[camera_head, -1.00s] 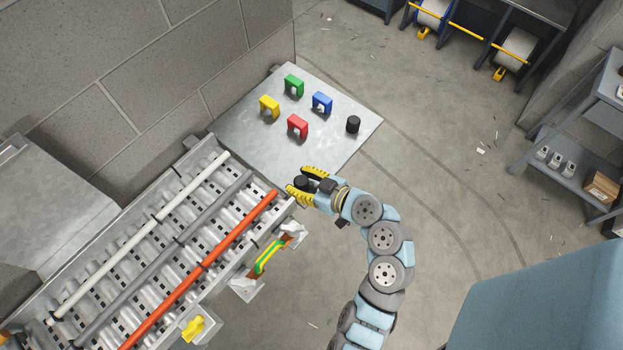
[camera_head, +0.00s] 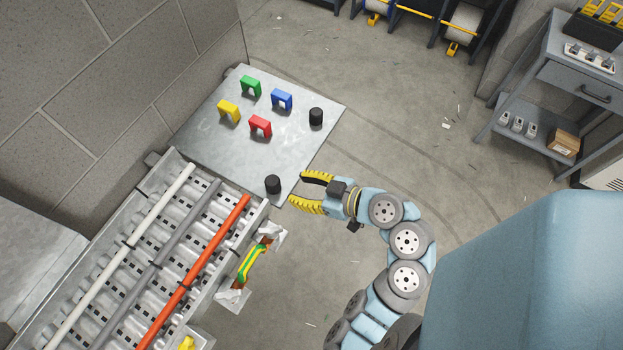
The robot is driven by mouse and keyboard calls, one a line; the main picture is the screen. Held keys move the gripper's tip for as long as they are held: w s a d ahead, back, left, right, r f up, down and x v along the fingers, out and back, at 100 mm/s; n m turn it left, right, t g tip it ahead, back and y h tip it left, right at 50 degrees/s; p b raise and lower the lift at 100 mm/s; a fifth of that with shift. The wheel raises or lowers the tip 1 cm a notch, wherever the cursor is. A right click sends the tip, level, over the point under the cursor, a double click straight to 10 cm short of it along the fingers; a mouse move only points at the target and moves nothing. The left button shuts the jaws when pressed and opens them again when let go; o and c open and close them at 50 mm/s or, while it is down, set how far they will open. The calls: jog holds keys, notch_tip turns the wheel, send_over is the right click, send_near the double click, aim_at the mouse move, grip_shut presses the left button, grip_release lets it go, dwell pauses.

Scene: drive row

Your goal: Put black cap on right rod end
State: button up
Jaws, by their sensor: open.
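One black cap (camera_head: 273,184) stands upright near the front corner of the metal plate (camera_head: 225,150), just beyond the upper end of the right rod. A second black cap (camera_head: 316,116) stands near the plate's right side. The right rod (camera_head: 205,260) is orange-red and lies in the slotted tray; its upper end (camera_head: 246,199) is bare. My gripper (camera_head: 297,190) has yellow ribbed fingers, spread open and empty. It points left at the nearer cap, just to its right, with a gap between.
Green (camera_head: 251,86), blue (camera_head: 282,99), yellow (camera_head: 229,111) and red (camera_head: 260,126) clips stand on the plate. White (camera_head: 135,240) and grey (camera_head: 165,245) rods lie beside the right rod. A yellow-green wire bundle (camera_head: 250,265) sits at the tray's right side.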

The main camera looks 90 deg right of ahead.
jog(key=shift+b+v, duration=0.65)
jog(key=shift+v, duration=0.7)
